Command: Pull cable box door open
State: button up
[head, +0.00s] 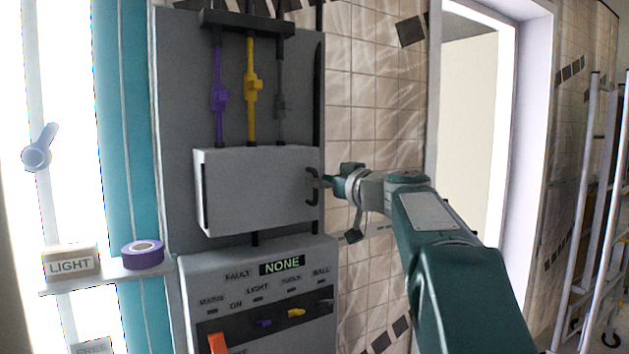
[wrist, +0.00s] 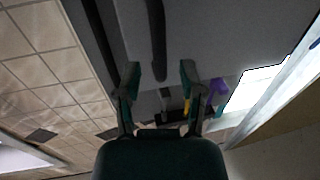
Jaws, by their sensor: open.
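The cable box (head: 245,192) is a pale grey box on a dark grey wall panel in the head view. Its front door looks shut; I see no clear gap at its edges. A dark upright handle (head: 313,186) sits at the door's right edge, and a dark bar that looks like it shows in the wrist view (wrist: 157,40). My gripper (head: 325,182) is at the handle, coming from the right. In the wrist view my gripper (wrist: 159,74) has its two fingers apart, with the bar's near end between them. I cannot tell whether they touch it.
Purple, yellow and grey cables (head: 251,90) run down into the box from above. Below is a control console (head: 262,290) with a "NONE" display. A shelf (head: 105,278) at left holds a "LIGHT" block (head: 71,262) and purple tape (head: 142,254). A ladder (head: 590,200) stands far right.

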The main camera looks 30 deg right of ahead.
jog(key=shift+w+a, duration=0.1)
jog(key=shift+w, duration=0.85)
grip_shut()
